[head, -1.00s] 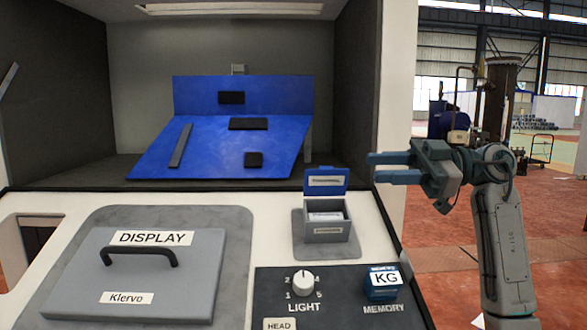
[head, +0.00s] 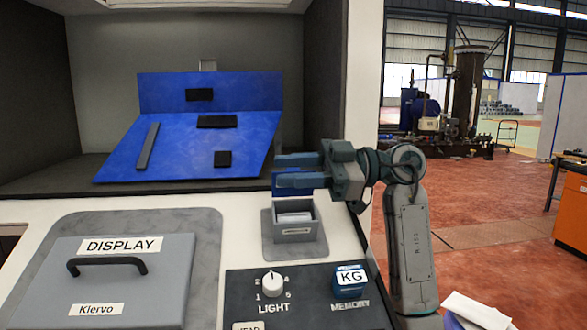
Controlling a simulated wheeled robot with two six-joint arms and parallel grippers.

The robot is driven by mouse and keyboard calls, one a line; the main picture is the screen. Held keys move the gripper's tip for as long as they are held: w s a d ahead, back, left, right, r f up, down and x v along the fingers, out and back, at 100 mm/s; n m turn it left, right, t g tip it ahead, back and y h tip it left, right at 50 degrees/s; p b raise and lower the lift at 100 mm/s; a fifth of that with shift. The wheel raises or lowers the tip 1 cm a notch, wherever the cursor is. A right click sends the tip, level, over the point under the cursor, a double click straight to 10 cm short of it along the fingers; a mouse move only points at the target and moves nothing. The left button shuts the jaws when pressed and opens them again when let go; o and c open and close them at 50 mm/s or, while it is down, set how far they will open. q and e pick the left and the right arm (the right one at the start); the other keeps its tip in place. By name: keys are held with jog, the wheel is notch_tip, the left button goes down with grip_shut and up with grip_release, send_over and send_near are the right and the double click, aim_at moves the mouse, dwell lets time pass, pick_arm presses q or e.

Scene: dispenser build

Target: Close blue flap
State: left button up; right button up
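The small grey box (head: 294,233) stands on the white panel with its blue flap (head: 291,190) raised at the back. White card-like contents show inside the box. My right gripper (head: 279,169) comes in from the right. Its two fingers are apart and point left, at the height of the flap's upper part. In this view the fingers overlap the flap and hide much of it; I cannot tell whether they touch it. Nothing shows between the fingers. My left gripper is not in view.
A large blue slanted board (head: 187,147) with dark blocks stands in the recess behind. A grey DISPLAY lid (head: 117,278) with a dark handle is at front left.

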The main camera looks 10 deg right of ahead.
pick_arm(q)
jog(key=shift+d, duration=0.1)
pick_arm(e)
jog(key=shift+c, duration=0.2)
grip_shut()
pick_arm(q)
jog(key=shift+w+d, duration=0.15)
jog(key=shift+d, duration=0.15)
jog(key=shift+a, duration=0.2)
pick_arm(e)
jog(key=shift+s+n, duration=0.2)
jog(key=shift+n, duration=0.1)
jog(key=shift+s+f+n, duration=0.2)
jog(key=shift+s+n, duration=0.15)
jog(key=shift+n, duration=0.45)
jog(key=n, duration=0.1)
jog(key=s+f+n+b, duration=0.1)
jog(key=n, duration=0.1)
jog(key=shift+s, duration=0.15)
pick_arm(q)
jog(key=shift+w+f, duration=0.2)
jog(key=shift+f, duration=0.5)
pick_arm(e)
jog(key=shift+s+f+n, duration=0.1)
jog(key=shift+s+n, duration=0.1)
jog(key=shift+n, duration=0.7)
